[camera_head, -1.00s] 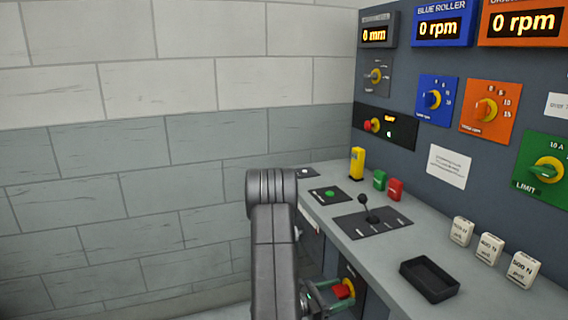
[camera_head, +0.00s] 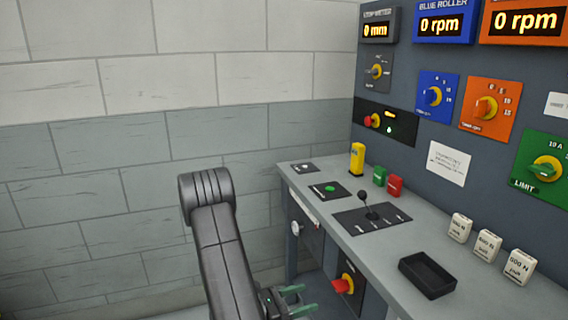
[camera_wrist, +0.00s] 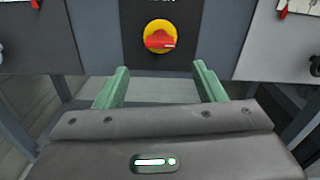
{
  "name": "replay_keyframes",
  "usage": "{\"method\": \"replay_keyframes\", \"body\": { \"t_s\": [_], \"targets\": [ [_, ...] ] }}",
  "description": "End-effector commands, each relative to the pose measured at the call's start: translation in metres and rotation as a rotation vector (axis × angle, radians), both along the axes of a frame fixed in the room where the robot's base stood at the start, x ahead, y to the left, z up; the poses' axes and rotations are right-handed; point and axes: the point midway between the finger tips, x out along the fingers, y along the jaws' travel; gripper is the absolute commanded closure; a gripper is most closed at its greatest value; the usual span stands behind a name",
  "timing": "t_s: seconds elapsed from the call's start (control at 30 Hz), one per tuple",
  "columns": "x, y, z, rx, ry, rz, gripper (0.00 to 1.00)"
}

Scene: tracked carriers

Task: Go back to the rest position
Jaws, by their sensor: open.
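My gripper (camera_head: 296,300) has green fingers and shows at the bottom of the head view, in front of the bench's lower front. In the wrist view my gripper (camera_wrist: 160,90) has its two fingers wide apart with nothing between them. A red rotary switch on a yellow disc (camera_wrist: 160,38) sits on a dark panel beyond the fingertips. The same red switch (camera_head: 343,286) shows in the head view, right of the fingers and apart from them. My arm rises left of the bench.
The grey bench (camera_head: 330,213) carries a joystick plate (camera_head: 350,221), a black tray (camera_head: 428,274), white weight blocks (camera_head: 488,246) and yellow, green and red blocks. A control panel (camera_head: 404,165) with dials and displays stands behind. The brick wall side at left is clear.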

Motion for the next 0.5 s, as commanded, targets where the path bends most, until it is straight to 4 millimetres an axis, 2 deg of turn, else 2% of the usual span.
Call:
{"method": "replay_keyframes", "body": {
  "t_s": [0.2,0.5],
  "targets": [
    [-0.005,0.016,0.0,0.0,0.0,0.002,0.36],
    [-0.007,0.02,0.0,0.0,0.0,-0.001,0.36]
  ]
}}
